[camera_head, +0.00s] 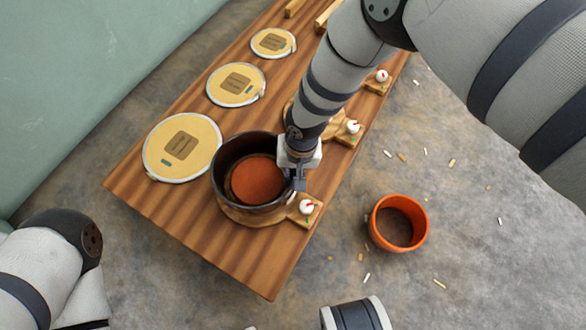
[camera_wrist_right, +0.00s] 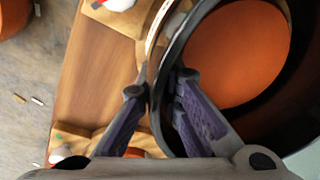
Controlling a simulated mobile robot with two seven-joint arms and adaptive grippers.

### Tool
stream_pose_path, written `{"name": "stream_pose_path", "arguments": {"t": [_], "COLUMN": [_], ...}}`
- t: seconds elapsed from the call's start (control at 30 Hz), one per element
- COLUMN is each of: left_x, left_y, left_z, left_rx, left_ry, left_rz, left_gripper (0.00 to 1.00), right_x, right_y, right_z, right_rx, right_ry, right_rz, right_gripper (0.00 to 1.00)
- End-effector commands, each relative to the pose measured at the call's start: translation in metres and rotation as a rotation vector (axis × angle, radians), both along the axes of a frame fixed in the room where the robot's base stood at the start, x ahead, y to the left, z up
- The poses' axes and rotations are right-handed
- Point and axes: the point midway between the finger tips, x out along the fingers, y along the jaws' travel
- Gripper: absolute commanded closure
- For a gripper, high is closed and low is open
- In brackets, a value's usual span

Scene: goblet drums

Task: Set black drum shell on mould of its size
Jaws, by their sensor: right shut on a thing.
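The black drum shell (camera_head: 237,149) is at the near end of the wooden bench, upright or nearly so. It surrounds a round orange-brown mould top (camera_head: 257,180), with the mould's pale wooden base (camera_head: 250,218) showing below. I cannot tell whether the shell touches the base. My right gripper (camera_head: 298,182) is shut on the shell's right wall. In the right wrist view, the wall passes between the fingers (camera_wrist_right: 160,88), with the orange-brown top (camera_wrist_right: 237,50) inside the shell. My left gripper is out of view.
Three pale drum heads (camera_head: 182,147) (camera_head: 236,84) (camera_head: 273,42) lie along the bench's left side. Other wooden mould bases (camera_head: 337,126) are partly hidden by my right arm. An orange shell (camera_head: 420,236) stands on the floor right of the bench, among scattered chips.

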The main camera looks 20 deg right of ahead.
Motion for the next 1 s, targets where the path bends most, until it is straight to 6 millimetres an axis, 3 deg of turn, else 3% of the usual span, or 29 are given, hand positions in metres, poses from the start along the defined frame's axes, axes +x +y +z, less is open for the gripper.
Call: {"name": "stream_pose_path", "arguments": {"t": [0.77, 0.8, 0.87, 1.0], "left_x": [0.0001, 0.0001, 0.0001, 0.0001], "left_y": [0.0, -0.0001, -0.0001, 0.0], "left_z": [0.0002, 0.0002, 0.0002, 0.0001], "left_rx": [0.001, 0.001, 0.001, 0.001], "left_ry": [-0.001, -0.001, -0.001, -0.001], "left_rz": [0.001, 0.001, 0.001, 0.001], "left_gripper": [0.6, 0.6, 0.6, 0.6], "right_x": [0.0003, 0.0003, 0.0003, 0.0001], "right_y": [-0.0001, 0.0, 0.0, 0.0], "right_z": [-0.0042, -0.0042, -0.0042, -0.0042], "right_rx": [0.001, 0.001, 0.001, 0.0], "right_ry": [-0.001, -0.001, -0.001, 0.0], "right_rz": [0.0, 0.0, 0.0, 0.0], "right_gripper": [1.0, 0.87, 0.73, 0.7]}}
